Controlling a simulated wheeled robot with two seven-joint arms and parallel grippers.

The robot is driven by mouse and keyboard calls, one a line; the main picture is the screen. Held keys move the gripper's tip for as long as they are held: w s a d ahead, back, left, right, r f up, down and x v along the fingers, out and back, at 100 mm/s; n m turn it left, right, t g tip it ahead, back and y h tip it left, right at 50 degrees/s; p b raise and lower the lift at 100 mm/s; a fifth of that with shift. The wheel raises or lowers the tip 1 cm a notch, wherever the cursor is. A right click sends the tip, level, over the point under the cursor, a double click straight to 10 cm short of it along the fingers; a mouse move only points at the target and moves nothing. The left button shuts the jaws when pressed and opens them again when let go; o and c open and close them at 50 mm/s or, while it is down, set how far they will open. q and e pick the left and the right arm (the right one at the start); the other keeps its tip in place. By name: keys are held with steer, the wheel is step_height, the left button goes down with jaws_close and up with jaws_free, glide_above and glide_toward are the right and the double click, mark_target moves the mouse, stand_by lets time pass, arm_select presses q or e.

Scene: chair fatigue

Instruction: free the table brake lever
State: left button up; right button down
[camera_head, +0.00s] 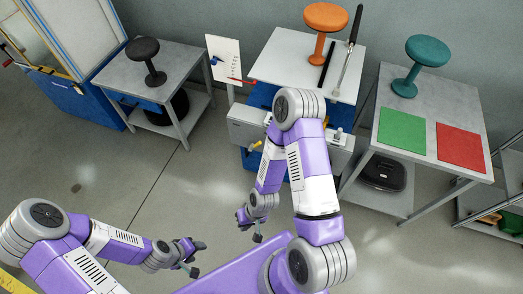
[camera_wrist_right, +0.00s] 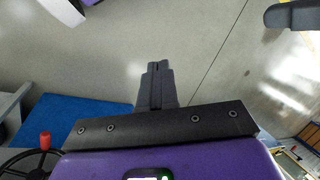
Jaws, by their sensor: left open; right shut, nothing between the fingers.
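A yellow handle (camera_head: 257,145) shows on the grey unit at the front of the middle table (camera_head: 285,68). A red lever-like part (camera_head: 238,80) sticks out by the white panel left of that table. I cannot tell which of these, if either, is the brake lever. My right arm hides part of the unit. My right gripper (camera_head: 250,227) is shut and empty, below and in front of the unit, apart from it. Its closed fingers also show in the right wrist view (camera_wrist_right: 157,85). My left gripper (camera_head: 197,258) is open and empty, low over the floor to the left.
An orange stool (camera_head: 326,18) and long rods (camera_head: 349,50) are on the middle table. A side table at right bears a teal stool (camera_head: 427,50), a green mat (camera_head: 403,131) and a red mat (camera_head: 460,142). A black stool (camera_head: 146,50) stands on the left table. Floor between is clear.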

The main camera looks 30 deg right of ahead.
steer(key=s+a+f+m+g+y+b, duration=0.2)
steer(key=a+f+m+g+y+b, duration=0.25)
steer(key=f, duration=0.45)
steer(key=w+f+m+t+y+b, duration=0.2)
steer(key=w+m+t+y+b, duration=0.35)
steer(key=w+t, duration=0.85)
steer(key=w+d+f+m+t+h, duration=0.3)
steer(key=w+d+m+t+h, duration=0.3)
steer(key=w+d+m+t, duration=0.45)
steer(key=s+d+f+m+h+b, duration=0.1)
steer(key=s+d+f+m+h, duration=0.1)
steer(key=d+h, duration=0.5)
steer(key=s+d+f+m+h+b, duration=0.1)
steer(key=s+d+f+m+h, duration=0.1)
steer(key=d+h, duration=0.6)
steer(key=shift+d+f, duration=0.4)
steer(key=shift+d, duration=0.65)
